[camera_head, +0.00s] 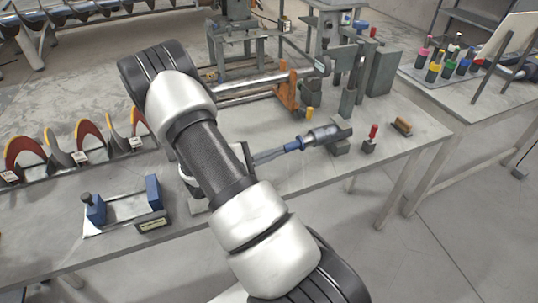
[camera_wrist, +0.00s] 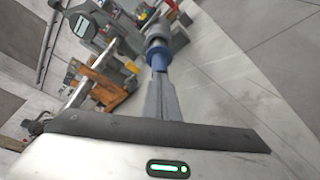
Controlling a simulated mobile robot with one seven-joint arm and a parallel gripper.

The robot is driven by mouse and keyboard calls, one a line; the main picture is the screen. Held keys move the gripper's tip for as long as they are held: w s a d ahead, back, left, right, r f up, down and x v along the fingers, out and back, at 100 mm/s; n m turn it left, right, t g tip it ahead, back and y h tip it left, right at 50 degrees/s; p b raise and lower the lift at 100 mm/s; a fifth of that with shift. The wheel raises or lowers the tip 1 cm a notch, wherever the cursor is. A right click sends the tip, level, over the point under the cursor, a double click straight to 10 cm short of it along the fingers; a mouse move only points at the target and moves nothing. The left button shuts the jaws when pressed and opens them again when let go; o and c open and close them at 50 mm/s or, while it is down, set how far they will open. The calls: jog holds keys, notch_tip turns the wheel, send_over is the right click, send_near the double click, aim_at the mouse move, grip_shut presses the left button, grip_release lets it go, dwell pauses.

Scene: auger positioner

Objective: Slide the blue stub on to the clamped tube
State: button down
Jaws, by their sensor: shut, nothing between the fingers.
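The blue stub (camera_head: 293,145) is a short blue sleeve right in front of my fingertips. It lies in line with a thick grey tube (camera_head: 325,133), which sits on a small grey block (camera_head: 341,148) near the table's right edge. In the wrist view, the stub (camera_wrist: 157,60) is between my fingertips and the grey tube (camera_wrist: 158,37). I cannot tell how far the stub is over the tube. My gripper (camera_head: 281,150) is shut and empty; its fingers point at the stub. In the wrist view, the fingertips (camera_wrist: 158,75) meet or nearly meet it.
A long silver tube (camera_head: 240,91) with an orange clamp (camera_head: 287,92) is behind. A small block with a red knob (camera_head: 371,138) and a brush (camera_head: 402,126) are at the right. Red-edged auger flights (camera_head: 90,139) and a blue-ended fixture (camera_head: 153,192) are at the left.

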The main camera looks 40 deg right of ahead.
jog(key=shift+s+d, duration=0.25)
jog(key=shift+d, duration=0.5)
dwell(0.4)
jog(key=shift+w+a+b, duration=0.15)
jog(key=shift+a+b, duration=0.05)
jog(key=shift+a, duration=0.3)
jog(key=shift+w+a+b, duration=0.15)
jog(key=shift+a, duration=0.35)
jog(key=shift+w+a, duration=0.1)
jog(key=shift+a, duration=0.65)
jog(key=a+r, duration=0.1)
jog(key=a, duration=0.4)
jog(key=a+r, duration=0.1)
jog(key=a, duration=0.4)
jog(key=a+r+p, duration=0.1)
jog(key=a, duration=0.5)
jog(key=shift+a, duration=0.1)
